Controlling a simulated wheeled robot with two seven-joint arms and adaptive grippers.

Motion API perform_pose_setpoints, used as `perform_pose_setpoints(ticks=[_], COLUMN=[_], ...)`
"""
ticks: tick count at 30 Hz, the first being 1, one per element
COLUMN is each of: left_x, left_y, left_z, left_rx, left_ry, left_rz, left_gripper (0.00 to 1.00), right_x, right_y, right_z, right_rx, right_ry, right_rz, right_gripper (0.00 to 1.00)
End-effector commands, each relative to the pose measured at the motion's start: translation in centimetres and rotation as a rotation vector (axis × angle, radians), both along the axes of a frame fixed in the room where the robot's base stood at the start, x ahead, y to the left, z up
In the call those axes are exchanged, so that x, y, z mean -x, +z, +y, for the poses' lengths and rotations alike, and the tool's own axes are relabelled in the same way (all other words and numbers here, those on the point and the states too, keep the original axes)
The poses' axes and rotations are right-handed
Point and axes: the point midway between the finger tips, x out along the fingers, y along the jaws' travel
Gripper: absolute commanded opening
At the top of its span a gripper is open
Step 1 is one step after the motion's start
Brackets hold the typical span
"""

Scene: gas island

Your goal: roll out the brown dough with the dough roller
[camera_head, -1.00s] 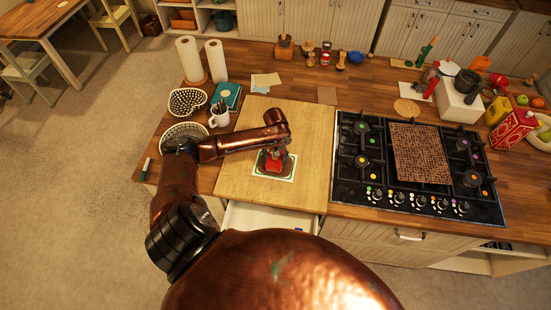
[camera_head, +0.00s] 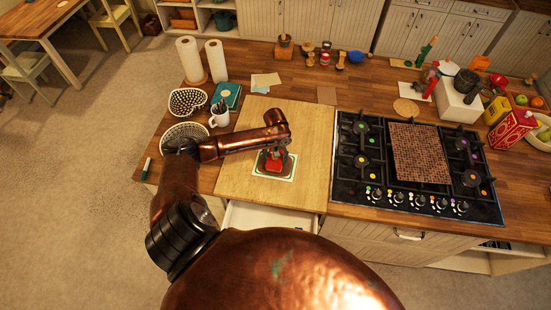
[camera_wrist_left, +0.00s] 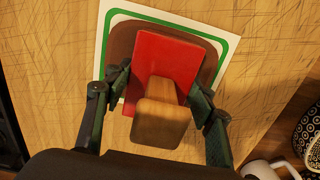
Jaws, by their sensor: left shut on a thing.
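My left gripper (camera_head: 275,160) points down over the wooden board, and its fingers (camera_wrist_left: 158,95) are shut on the dough roller (camera_wrist_left: 163,118). The roller has a wooden handle and a flat red part (camera_wrist_left: 165,62); a bit of its red shows in the head view (camera_head: 274,163). The brown dough (camera_wrist_left: 122,42) lies flat under the roller on a white sheet with a green border (camera_wrist_left: 104,32). The roller hides the middle of the dough. Whether the roller touches the dough I cannot tell. My right gripper is not in view.
The wooden board (camera_head: 305,135) lies left of the black gas hob (camera_head: 350,190). A mug with utensils (camera_head: 219,118), patterned bowls (camera_head: 188,101) and paper towel rolls (camera_head: 188,60) stand to the left. An open drawer (camera_head: 270,217) is below the board.

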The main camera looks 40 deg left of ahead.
Motion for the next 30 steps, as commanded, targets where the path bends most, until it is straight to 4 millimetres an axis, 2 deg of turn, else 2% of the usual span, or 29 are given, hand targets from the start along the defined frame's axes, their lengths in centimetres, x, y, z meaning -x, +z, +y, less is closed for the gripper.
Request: perform_pose_setpoints(ticks=[16, 30], left_x=[-0.5, -0.6], left_y=[-0.1, 0.2], left_z=[-1.7, -1.9], left_rx=[0.003, 0.001], left_ry=[0.0, 0.0], left_rz=[0.008, 0.007], left_gripper=[0.17, 0.17], right_x=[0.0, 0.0], right_y=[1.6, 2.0], right_z=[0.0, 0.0], right_rx=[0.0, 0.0], right_ry=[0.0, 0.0], right_rz=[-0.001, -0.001], right_gripper=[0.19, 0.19])
